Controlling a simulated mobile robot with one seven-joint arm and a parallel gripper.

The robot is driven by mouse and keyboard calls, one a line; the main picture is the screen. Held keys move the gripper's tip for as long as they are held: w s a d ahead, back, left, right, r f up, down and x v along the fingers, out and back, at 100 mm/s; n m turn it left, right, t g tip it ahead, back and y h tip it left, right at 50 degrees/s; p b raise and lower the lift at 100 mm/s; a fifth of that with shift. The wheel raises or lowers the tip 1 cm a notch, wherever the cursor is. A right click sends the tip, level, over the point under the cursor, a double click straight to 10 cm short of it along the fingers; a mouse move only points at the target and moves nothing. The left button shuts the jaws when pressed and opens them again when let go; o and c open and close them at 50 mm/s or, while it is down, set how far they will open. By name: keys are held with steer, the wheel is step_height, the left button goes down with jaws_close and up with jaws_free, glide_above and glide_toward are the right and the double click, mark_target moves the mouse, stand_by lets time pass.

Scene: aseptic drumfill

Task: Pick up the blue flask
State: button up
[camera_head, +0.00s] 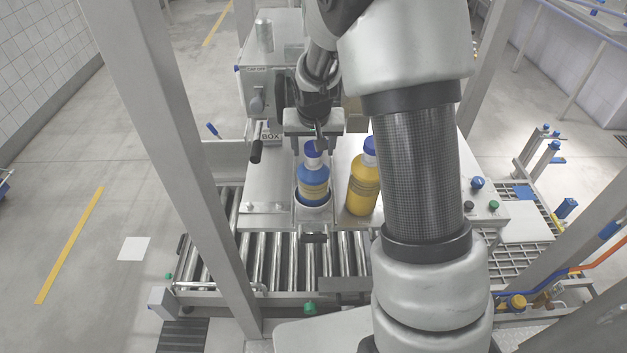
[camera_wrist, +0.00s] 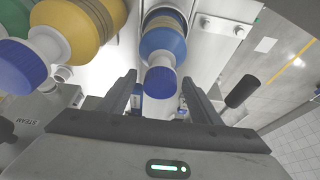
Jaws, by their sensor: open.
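Whether the fingers touch the flask cannot be told.
A yellow flask with a blue cap (camera_head: 362,185) stands close on the right; it also shows in the wrist view (camera_wrist: 75,25). A green item is partly seen beyond it. A roller conveyor (camera_head: 290,255) runs in front. A black handle (camera_head: 255,152) sticks out left of my gripper.

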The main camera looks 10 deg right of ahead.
jaws_close()
steer(key=shift+r, duration=0.1)
steer(key=shift+r, duration=0.1)
stand_by(0.3)
